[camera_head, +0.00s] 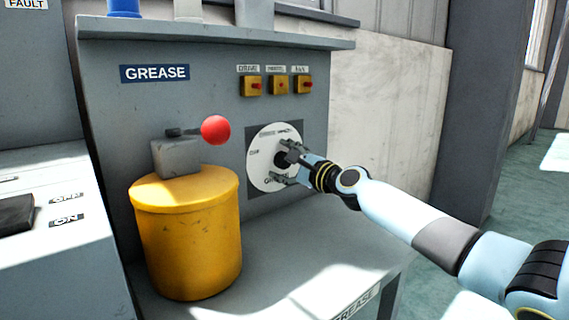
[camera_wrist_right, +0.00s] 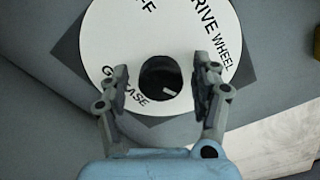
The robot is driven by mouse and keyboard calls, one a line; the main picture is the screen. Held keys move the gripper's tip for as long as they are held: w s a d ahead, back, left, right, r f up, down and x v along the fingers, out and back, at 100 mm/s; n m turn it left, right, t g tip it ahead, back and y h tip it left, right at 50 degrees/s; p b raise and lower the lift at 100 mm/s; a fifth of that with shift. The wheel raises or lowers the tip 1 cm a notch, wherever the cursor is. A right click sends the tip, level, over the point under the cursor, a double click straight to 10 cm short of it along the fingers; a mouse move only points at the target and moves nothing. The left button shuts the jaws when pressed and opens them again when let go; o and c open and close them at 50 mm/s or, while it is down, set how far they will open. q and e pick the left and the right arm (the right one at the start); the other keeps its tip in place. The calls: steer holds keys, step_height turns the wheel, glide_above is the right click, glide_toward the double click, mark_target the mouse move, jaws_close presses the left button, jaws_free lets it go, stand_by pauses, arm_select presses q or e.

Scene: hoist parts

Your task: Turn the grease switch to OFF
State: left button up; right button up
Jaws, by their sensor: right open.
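The grease switch is a round white dial (camera_head: 262,171) on a dark square plate on the grey cabinet front. In the right wrist view the dial (camera_wrist_right: 112,40) reads OFF, DRIVE WHEEL and GREASE around a black knob (camera_wrist_right: 158,76). A short white mark on the knob lies toward its lower right in that view. My right gripper (camera_head: 282,163) is at the dial, open. In the wrist view its fingers (camera_wrist_right: 163,85) stand on either side of the knob, with gaps visible. Whether the tips touch the dial face is unclear. My left gripper is not in view.
A yellow grease drum (camera_head: 187,240) with a red-ball lever (camera_head: 215,130) stands left of the dial on a grey ledge (camera_head: 300,235). Several small yellow switches (camera_head: 279,84) sit above the dial. A console (camera_head: 50,255) is at the far left.

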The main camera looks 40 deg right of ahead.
steer(key=c, duration=1.2)
